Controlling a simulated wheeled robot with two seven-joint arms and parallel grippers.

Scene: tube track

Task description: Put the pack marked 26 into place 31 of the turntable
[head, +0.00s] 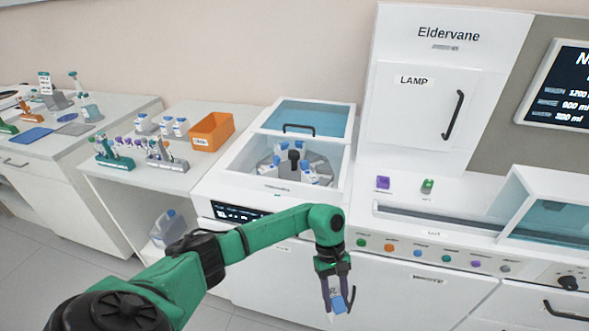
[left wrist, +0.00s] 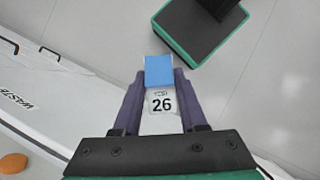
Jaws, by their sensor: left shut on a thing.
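The pack marked 26 (left wrist: 161,104) is white with a blue cap and shows its label in the left wrist view. My left gripper (left wrist: 158,88) is shut on it, one dark finger on each side. In the head view the pack (head: 339,304) hangs below my left gripper (head: 337,291), in front of the white machine and clear of it. The turntable (head: 318,165) is inside the machine's well, behind and left of the gripper. It carries several white packs with blue caps around a dark hub. I cannot read its place numbers. My right gripper is not in view.
The well's blue-tinted lid (head: 320,118) stands at the back. An orange bin (head: 212,131), tube racks (head: 114,152) and several packs (head: 180,127) are on the left bench. A tall cabinet marked LAMP (head: 415,105) rises behind on the right. The floor under the gripper is open.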

